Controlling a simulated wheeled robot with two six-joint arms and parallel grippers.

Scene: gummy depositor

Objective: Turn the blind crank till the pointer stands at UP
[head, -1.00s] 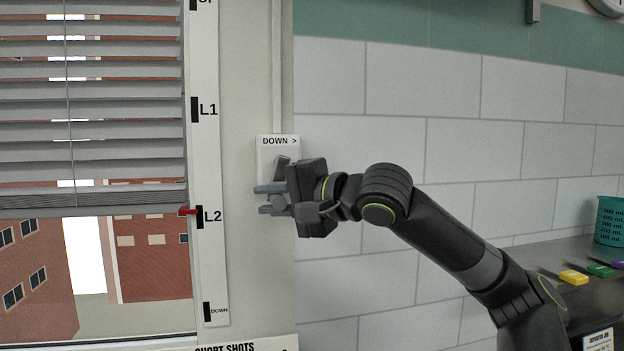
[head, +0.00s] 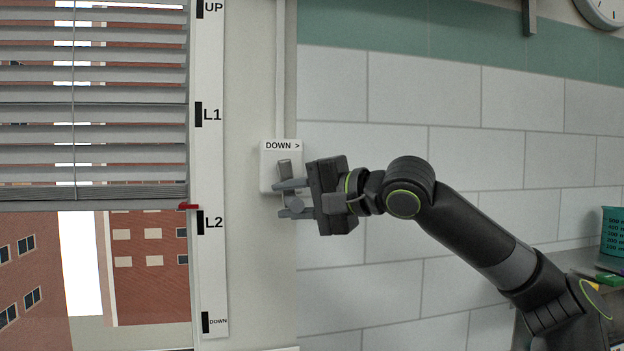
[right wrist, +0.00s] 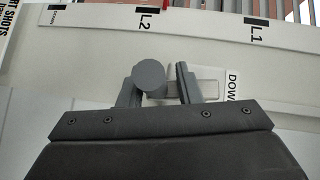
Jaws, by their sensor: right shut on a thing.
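The window blind (head: 90,150) hangs at the left with its lower part above the window's bottom. Its red pointer (head: 188,206) stands slightly above the L2 mark on the white scale strip (head: 210,170); L1 and UP are higher. The white crank box (head: 268,180), labelled "DOWN >", is on the wall right of the strip. My right gripper (head: 291,199) is shut on the grey crank knob (right wrist: 149,76), which shows between its fingers in the right wrist view. Part of the crank arm (head: 284,168) shows above the fingers. My left gripper is out of view.
A tiled wall (head: 480,130) lies behind my right arm. A counter with a teal measuring cup (head: 613,232) is at the far right. A clock (head: 603,10) hangs at top right. The space around the crank looks clear.

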